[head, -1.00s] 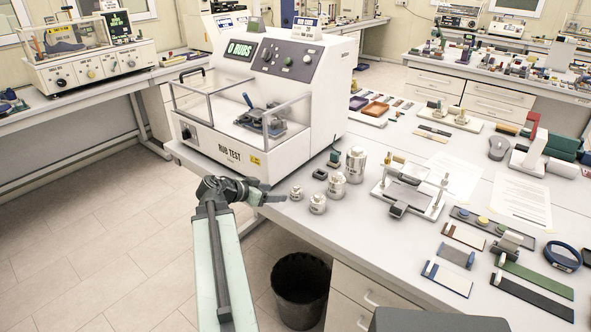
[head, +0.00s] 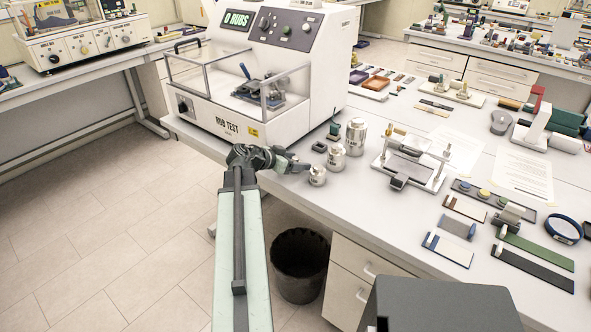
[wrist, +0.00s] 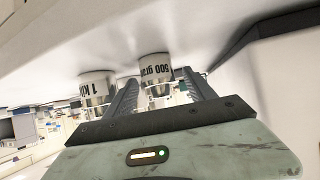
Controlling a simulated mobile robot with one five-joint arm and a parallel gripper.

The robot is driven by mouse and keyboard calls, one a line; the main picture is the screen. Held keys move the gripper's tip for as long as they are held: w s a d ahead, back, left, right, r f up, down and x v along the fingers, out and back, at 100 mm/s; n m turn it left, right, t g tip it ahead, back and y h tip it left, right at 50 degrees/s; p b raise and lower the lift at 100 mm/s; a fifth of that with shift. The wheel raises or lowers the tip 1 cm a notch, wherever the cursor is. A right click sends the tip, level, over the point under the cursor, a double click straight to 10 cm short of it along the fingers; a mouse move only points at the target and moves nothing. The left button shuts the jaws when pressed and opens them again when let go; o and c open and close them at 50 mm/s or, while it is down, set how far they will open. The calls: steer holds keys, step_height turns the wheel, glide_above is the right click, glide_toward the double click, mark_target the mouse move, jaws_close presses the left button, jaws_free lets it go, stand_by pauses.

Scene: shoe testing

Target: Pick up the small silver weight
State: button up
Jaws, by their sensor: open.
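The small silver weight (wrist: 155,68) carries a "500 gram" label in the wrist view, where the picture is upside down. It stands on the bench, seen between the two fingers of my gripper (wrist: 160,80); I cannot tell whether they reach around it. A silver weight marked "1 k…" (wrist: 97,88) is just left of the left finger. In the head view my gripper (head: 294,163) is low at the bench's near edge and covers the small weight. A weight (head: 317,177) stands just right of my gripper, with larger ones (head: 337,158) (head: 356,137) behind. My gripper is open and empty.
The rub test machine (head: 250,85) stands behind and left of my gripper. A small dark block (head: 319,147) lies near the weights. A clamp fixture (head: 410,165) stands to their right. A black bin (head: 300,265) is on the floor below.

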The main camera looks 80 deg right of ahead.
mark_target(296, 158)
steer(key=shift+r, duration=0.1)
jaws_close()
step_height(296, 158, up, 10)
steer(key=p, duration=1)
steer(key=shift+r, duration=0.1)
